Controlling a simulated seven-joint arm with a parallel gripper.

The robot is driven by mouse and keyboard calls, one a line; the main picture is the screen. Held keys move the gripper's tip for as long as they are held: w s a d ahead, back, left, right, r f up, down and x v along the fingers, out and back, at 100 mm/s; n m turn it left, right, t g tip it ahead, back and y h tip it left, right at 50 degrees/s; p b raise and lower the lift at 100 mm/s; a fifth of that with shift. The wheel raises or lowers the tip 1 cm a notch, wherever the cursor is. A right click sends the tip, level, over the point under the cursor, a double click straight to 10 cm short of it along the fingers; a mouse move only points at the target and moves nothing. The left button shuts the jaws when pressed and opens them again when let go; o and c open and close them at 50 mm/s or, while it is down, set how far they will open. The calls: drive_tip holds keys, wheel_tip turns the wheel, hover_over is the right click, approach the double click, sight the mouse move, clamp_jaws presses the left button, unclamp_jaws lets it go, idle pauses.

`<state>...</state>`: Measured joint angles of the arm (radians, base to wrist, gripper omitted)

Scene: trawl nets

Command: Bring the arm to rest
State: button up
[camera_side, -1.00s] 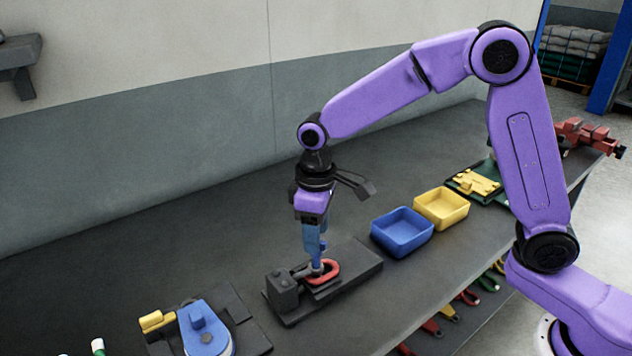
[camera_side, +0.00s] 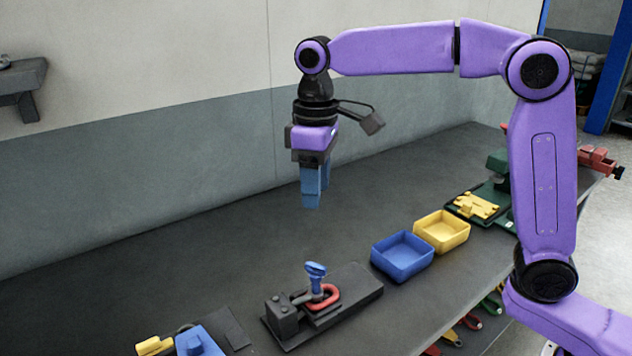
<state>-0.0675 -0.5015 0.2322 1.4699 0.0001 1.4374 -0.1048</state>
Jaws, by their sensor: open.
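My gripper (camera_side: 311,203) hangs above the bench, pointing down, with blue fingers. It is open and holds nothing that I can see. Below it, well apart, a dark fixture (camera_side: 357,287) sits on the bench. On the fixture are a red ring-shaped piece (camera_side: 328,301) and a blue-headed piece (camera_side: 315,271) that stands upright at the ring. Whether the blue piece passes through the ring is too small to tell.
A blue tray (camera_side: 402,256) and a yellow tray (camera_side: 441,232) stand to the right of the fixture. A green board with a yellow part (camera_side: 477,205) lies beyond them. Another fixture with a blue part (camera_side: 200,342) is at the lower left. The bench behind is clear.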

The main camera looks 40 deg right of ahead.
drive_tip(key=shift+s, duration=0.1)
idle(0.3)
drive_tip(key=s+d+f+n, duration=0.1)
drive_tip(key=s+d+f, duration=0.3)
drive_tip(key=s, duration=0.5)
drive_tip(key=s+d+f+n, duration=0.2)
drive_tip(key=s+d+f, duration=0.2)
drive_tip(key=s, duration=0.5)
drive_tip(key=s+d+f+n, duration=0.1)
drive_tip(key=s+d+f, duration=0.3)
drive_tip(key=s+d, duration=0.3)
drive_tip(key=shift+s+n, duration=0.4)
drive_tip(key=shift+s, duration=0.85)
